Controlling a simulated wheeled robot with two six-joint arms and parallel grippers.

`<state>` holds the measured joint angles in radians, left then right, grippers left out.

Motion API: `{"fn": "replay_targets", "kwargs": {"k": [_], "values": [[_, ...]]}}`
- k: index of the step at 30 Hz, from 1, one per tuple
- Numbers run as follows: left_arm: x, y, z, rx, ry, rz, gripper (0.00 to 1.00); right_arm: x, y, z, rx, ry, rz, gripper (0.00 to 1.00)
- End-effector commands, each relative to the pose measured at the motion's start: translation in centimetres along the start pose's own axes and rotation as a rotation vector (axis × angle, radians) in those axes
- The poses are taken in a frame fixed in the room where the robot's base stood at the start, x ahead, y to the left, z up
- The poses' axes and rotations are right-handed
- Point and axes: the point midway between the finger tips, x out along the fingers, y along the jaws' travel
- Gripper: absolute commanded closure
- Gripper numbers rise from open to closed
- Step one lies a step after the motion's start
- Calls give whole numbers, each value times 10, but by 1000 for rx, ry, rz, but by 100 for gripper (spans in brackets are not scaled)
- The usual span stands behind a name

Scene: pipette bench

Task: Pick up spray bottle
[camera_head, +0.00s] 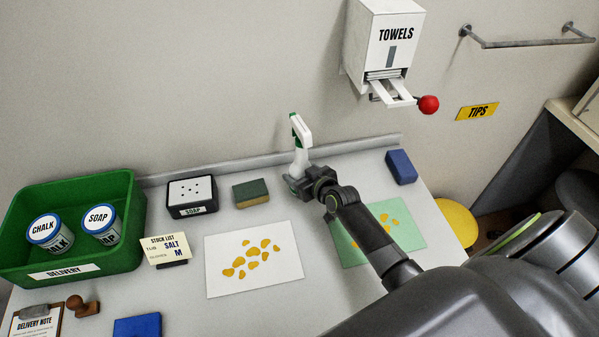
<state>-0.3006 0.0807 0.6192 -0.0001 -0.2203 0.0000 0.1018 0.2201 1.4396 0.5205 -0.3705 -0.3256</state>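The spray bottle (300,151) is white with green parts. It stands upright at the back of the grey bench, near the wall. My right gripper (297,183) is at the bottle's lower part, reaching in from the lower right. Its fingers and wrist hide part of the bottle's base. I cannot tell whether the fingers touch the bottle or have closed on it. My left gripper is not in view.
A soap box (191,194) and a green-yellow sponge (251,193) stand left of the bottle. A blue block (401,167) lies to the right. A green crate (128,258) holds two tins. The towel dispenser (384,45) with a red knob hangs above right.

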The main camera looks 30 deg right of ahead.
Motion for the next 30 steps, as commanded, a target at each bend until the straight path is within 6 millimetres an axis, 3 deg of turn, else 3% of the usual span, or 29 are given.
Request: {"fn": "replay_targets", "kwargs": {"k": [1, 8, 17, 30], "values": [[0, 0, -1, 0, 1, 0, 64, 0, 0, 0, 0, 0, 0, 52], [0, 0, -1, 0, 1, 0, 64, 0, 0, -2, 0, 5, 0, 80], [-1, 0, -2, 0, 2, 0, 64, -2, 0, -7, -1, 5, -1, 80], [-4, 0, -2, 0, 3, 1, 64, -29, 0, -72, -3, 8, 0, 80]]}}
